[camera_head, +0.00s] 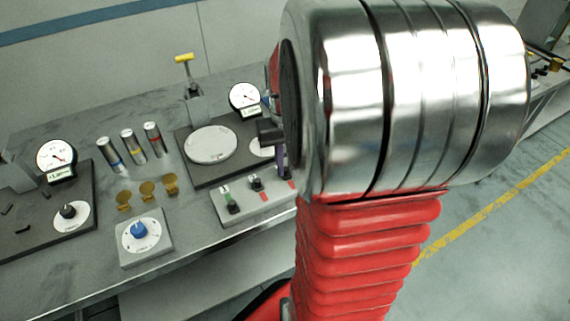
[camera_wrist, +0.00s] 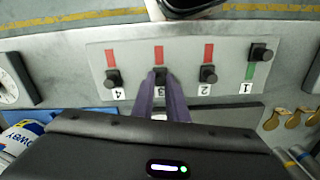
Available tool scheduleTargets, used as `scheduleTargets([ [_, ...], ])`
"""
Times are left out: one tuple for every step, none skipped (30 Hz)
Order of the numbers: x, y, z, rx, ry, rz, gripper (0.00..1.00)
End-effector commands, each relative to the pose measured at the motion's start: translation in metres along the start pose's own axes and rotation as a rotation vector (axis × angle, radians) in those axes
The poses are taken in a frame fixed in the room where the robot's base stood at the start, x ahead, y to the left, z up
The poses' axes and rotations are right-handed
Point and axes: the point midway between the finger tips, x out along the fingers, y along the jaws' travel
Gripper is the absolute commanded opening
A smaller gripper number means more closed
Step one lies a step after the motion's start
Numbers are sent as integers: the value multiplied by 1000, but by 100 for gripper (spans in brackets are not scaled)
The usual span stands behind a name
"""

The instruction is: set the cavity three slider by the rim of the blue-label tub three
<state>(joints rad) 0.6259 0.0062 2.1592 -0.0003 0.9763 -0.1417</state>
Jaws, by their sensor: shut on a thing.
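The slider panel (camera_wrist: 135,58) shows upside down in the wrist view, with numbered slots. Slider three (camera_wrist: 160,73) is a dark knob at the number 3 end of its slot, below a red strip. My gripper (camera_wrist: 162,84) has its purple fingers closed on this knob. In the head view the panel (camera_head: 248,207) is partly behind my arm, and only a bit of my gripper shows. A white tub with blue and yellow print (camera_wrist: 22,138) is partly visible at the lower left of the wrist view; I cannot read a number on it.
Slider one (camera_wrist: 261,52) stands at the opposite end, baring its green strip. Sliders two (camera_wrist: 208,74) and four (camera_wrist: 113,78) flank the held knob. A blue dial (camera_head: 139,231), brass tabs (camera_head: 146,190) and three banded cylinders (camera_head: 133,146) stand left of the panel.

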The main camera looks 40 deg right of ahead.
Motion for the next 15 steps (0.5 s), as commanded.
scheduleTargets([
  [0,0,1,0,1,-1,0],
  [0,0,2,0,1,-1,0],
  [-1,1,4,1,1,-1,0],
  [-1,1,6,1,1,-1,0],
  [-1,2,9,1,2,-1,0],
  [-1,3,13,2,2,-1,0],
  [-1,3,16,2,2,-1,0],
  [-1,4,19,1,2,0,0],
  [-1,5,23,1,2,0,0],
  [-1,5,26,0,2,0,0],
  [-1,6,29,0,2,0,0],
  [-1,6,32,0,2,0,0],
  [-1,7,34,0,2,0,0],
  [-1,7,35,0,2,0,0],
  [-1,7,37,0,2,0,0],
])
